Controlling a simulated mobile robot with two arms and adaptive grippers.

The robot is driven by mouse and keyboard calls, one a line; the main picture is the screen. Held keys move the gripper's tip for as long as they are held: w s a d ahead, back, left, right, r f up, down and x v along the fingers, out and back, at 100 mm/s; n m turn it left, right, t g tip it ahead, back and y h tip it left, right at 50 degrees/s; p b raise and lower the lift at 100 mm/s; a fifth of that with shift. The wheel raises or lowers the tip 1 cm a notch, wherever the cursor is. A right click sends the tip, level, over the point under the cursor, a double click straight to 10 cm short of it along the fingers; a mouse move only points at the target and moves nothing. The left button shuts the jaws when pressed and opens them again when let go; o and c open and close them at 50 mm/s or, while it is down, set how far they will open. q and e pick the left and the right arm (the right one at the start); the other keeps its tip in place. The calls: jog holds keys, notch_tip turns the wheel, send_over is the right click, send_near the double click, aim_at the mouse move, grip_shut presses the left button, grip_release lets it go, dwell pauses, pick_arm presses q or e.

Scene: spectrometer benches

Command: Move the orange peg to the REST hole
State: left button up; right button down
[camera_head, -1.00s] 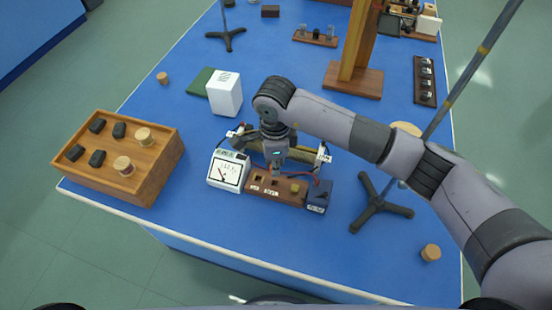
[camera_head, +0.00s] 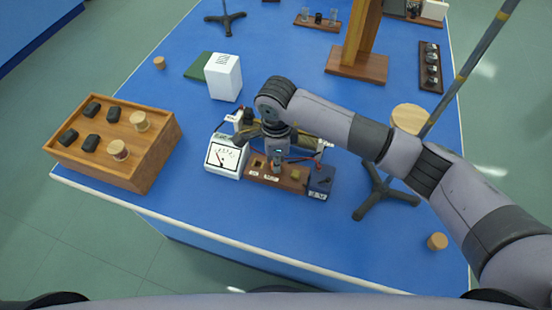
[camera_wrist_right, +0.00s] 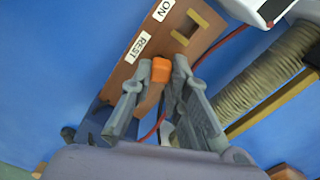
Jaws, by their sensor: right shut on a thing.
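The orange peg (camera_wrist_right: 161,70) is between the two fingers of my right gripper (camera_wrist_right: 154,78) in the right wrist view. The fingers are shut on it. It is at the REST end of the brown switch board (camera_wrist_right: 152,22), close beside the REST label (camera_wrist_right: 138,47). I cannot tell how deep the peg sits, as the fingers hide its lower part. A square hole (camera_wrist_right: 188,28) near the ON label (camera_wrist_right: 163,9) shows empty. In the head view my right gripper (camera_head: 277,167) points down onto the board (camera_head: 262,178). My left gripper is not in view.
A white meter (camera_head: 225,157) stands left of the board, a dark blue box (camera_head: 320,182) right, and a coil (camera_wrist_right: 268,72) behind. A stand's tripod foot (camera_head: 385,192) is further right. A wooden box (camera_head: 160,160) is at left.

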jog(key=shift+f, duration=0.15)
jog(key=c, duration=1.5)
grip_release()
jog(key=shift+o, duration=0.2)
notch_tip(320, 180, up, 8)
jog(key=shift+f, duration=0.25)
